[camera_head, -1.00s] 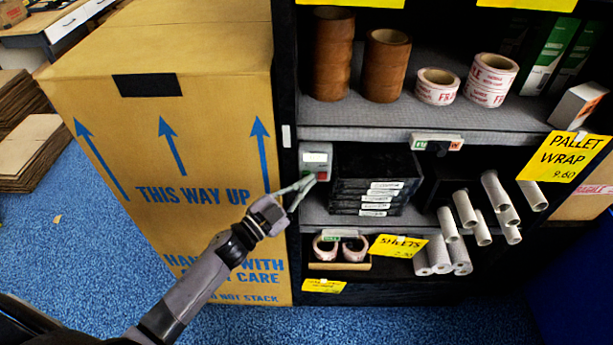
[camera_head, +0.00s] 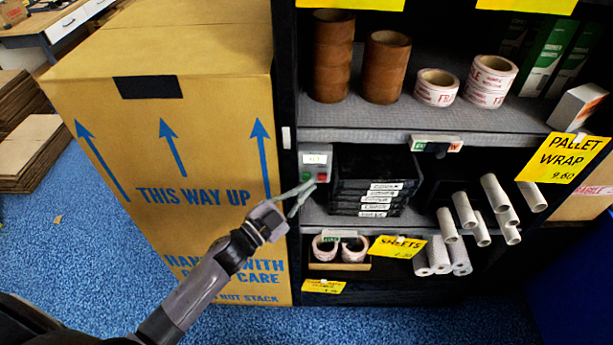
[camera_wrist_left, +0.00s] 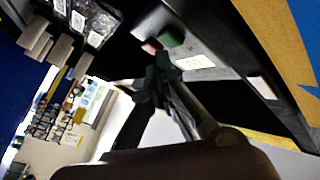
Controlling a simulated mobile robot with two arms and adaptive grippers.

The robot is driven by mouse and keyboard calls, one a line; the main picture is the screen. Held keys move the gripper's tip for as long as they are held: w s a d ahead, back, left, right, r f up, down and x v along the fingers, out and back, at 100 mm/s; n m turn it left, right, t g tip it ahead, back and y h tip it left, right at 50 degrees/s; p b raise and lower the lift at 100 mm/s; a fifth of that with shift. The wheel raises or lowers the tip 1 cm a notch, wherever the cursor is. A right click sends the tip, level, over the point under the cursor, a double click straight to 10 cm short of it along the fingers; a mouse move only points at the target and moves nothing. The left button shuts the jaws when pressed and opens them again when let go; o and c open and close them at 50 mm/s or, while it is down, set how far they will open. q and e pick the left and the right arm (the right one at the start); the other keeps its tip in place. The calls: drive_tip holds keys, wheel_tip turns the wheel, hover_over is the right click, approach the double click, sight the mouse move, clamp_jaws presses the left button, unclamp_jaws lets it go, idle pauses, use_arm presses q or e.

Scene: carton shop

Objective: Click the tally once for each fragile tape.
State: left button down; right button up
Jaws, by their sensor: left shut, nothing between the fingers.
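The tally (camera_head: 316,158) is a grey box on the left wall of the middle shelf, with a small display, a green button and a red button. It also shows in the left wrist view (camera_wrist_left: 215,55). My left gripper (camera_head: 306,187) is shut and empty, its tips just below and in front of the buttons; in the wrist view its fingers (camera_wrist_left: 160,80) point at them. I cannot read the display. White tape rolls with red print stand on the upper shelf: a single one (camera_head: 436,90) and a stack (camera_head: 489,82). Two more rolls (camera_head: 354,250) sit on the lower shelf. My right gripper is out of view.
Brown tape stacks (camera_head: 384,68) stand on the upper shelf. A pile of black boxes (camera_head: 375,180) is right of the tally, with white tubes (camera_head: 465,210) farther right. A large carton (camera_head: 180,150) stands close on the left. Blue floor (camera_head: 420,325) is clear in front.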

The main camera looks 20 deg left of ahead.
use_arm(q)
drive_tip(key=shift+s, duration=0.1)
drive_tip(key=s, duration=0.2)
drive_tip(key=s+d+p, duration=0.1)
drive_tip(key=s, duration=0.1)
drive_tip(key=shift+s+d, duration=0.2)
drive_tip(key=shift+s, duration=0.2)
idle(0.9)
drive_tip(key=s+a+f+n+g+y, duration=0.2)
drive_tip(key=s+f, duration=0.1)
drive_tip(key=f, duration=0.7)
drive_tip(key=s+a+f+n+g+y, duration=0.2)
drive_tip(key=s+a+f+n+y, duration=0.1)
drive_tip(key=f, duration=0.8)
drive_tip(key=s+a+f+n+g+y, duration=0.2)
drive_tip(key=s+f, duration=0.1)
drive_tip(key=f, duration=0.7)
drive_tip(key=s+f+n+g+y, duration=0.1)
drive_tip(key=s+f+g, duration=0.2)
drive_tip(key=s+f, duration=0.3)
drive_tip(key=s+a+f+n+g, duration=0.1)
drive_tip(key=s+f+g, duration=0.2)
drive_tip(key=s+f, duration=0.4)
drive_tip(key=s+f+n+g+y, duration=0.1)
drive_tip(key=s+f+g, duration=0.3)
drive_tip(key=s, duration=1.5)
wheel_tip(320, 180, down, 2)
drive_tip(key=shift+a+f+n+y, duration=0.15)
drive_tip(key=shift+a+n+y, duration=0.15)
drive_tip(key=shift+a+n, duration=0.1)
